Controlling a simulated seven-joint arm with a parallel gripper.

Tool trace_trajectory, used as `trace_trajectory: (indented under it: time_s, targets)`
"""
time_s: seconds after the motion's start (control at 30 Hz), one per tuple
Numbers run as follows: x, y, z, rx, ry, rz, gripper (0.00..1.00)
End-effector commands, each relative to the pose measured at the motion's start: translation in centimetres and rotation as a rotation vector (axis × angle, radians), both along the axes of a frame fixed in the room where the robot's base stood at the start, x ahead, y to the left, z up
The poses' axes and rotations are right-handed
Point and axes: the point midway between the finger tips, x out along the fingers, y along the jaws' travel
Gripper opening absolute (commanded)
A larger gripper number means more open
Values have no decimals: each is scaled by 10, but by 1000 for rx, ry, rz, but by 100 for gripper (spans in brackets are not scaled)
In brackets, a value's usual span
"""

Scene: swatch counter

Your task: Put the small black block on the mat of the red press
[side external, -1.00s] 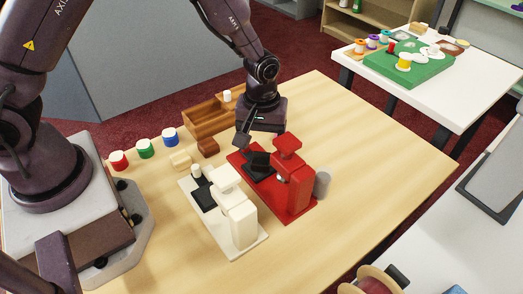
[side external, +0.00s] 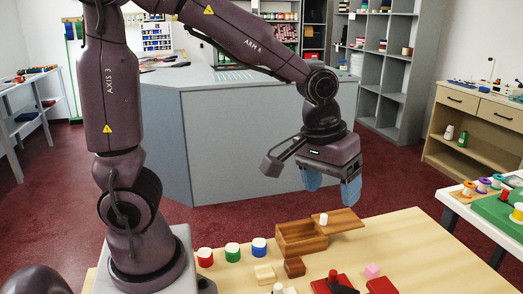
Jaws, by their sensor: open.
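The red press (side external: 381,286) shows only in part at the bottom edge of the side external view. A dark patch (side external: 341,288) lies on its red base at the cut-off edge; I cannot tell whether it is the mat, the small black block or both. My gripper (side external: 331,186) is open, with its two blue fingers pointing down and apart and nothing seen between them. It hangs high above the table, well clear of the press.
A wooden box (side external: 302,239) with a white-topped piece (side external: 323,219) stands behind the press. Red (side external: 205,258), green (side external: 232,253) and blue (side external: 259,248) spools, a brown block (side external: 294,267), a pale block (side external: 264,274) and a pink block (side external: 372,271) are nearby. The table's right side looks clear.

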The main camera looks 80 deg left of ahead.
Motion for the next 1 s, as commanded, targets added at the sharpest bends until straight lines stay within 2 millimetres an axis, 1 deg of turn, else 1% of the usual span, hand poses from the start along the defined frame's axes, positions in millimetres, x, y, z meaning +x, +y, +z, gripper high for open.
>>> trace_trajectory:
  time_s: [0.03, 0.1, 0.2, 0.3, 0.4, 0.5, 0.57, 1.0]
  targets:
    - [-15, 5, 18, 9, -49, -48, 72]
    - [-37, 11, 36, 34, -103, -124, 72]
    - [-66, 19, 54, 81, -173, -224, 72]
    - [-90, 25, 63, 129, -227, -304, 72]
    - [-107, 28, 67, 169, -262, -359, 72]
    - [-116, 30, 68, 192, -280, -391, 72]
    - [-118, 30, 68, 199, -285, -399, 72]
    - [-118, 30, 69, 200, -285, -402, 72]
